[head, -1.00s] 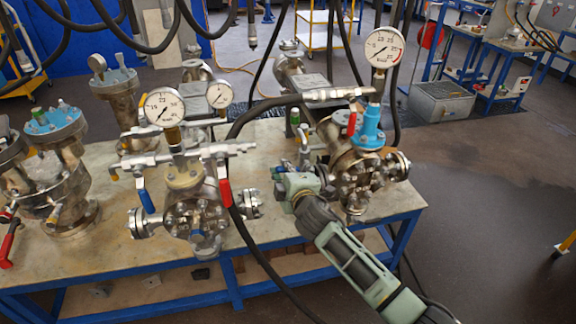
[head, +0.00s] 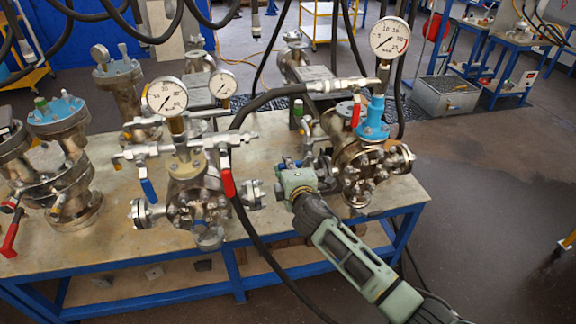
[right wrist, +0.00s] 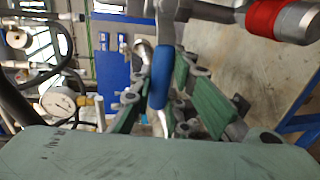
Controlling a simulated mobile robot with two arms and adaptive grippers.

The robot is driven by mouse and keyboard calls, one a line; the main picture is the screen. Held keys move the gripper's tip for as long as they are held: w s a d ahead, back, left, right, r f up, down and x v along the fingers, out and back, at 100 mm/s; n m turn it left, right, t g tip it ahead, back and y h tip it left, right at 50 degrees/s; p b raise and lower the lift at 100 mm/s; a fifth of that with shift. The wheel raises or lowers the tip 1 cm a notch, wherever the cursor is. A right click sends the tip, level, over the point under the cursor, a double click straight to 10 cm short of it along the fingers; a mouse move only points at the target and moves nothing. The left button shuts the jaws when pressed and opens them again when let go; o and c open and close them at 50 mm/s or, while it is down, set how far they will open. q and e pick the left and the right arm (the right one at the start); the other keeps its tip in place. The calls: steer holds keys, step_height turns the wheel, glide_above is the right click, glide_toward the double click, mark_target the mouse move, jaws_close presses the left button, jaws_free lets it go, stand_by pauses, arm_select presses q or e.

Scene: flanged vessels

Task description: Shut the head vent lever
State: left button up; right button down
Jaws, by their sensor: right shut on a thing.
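The right-hand vessel (head: 362,165) is a metal flanged body with a blue head fitting (head: 373,122), a red lever (head: 356,110) and a dial gauge (head: 389,38) on top. My right gripper (head: 304,164) is at its left side, low over the table. In the right wrist view, a blue lever handle (right wrist: 161,76) stands between the green-padded fingers of my right gripper (right wrist: 170,92), which is shut on it. My own gripper hides most of this lever in the head view. A red handle (right wrist: 268,17) shows at the top right of the wrist view. My left gripper is not in view.
The middle vessel (head: 197,200) stands close on the left, with a gauge (head: 167,97), a blue lever and a red lever. More vessels crowd the left of the blue-framed table (head: 115,247). Black hoses hang over and between the vessels.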

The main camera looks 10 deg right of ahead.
steer(key=c, duration=1.7)
jaws_free()
steer(key=shift+o, duration=0.2)
steer(key=shift+s, duration=0.1)
steer(key=s+r, duration=0.2)
steer(key=s, duration=0.9)
steer(key=shift+s+d, duration=0.2)
steer(key=shift+s, duration=0.1)
steer(key=shift+r, duration=0.1)
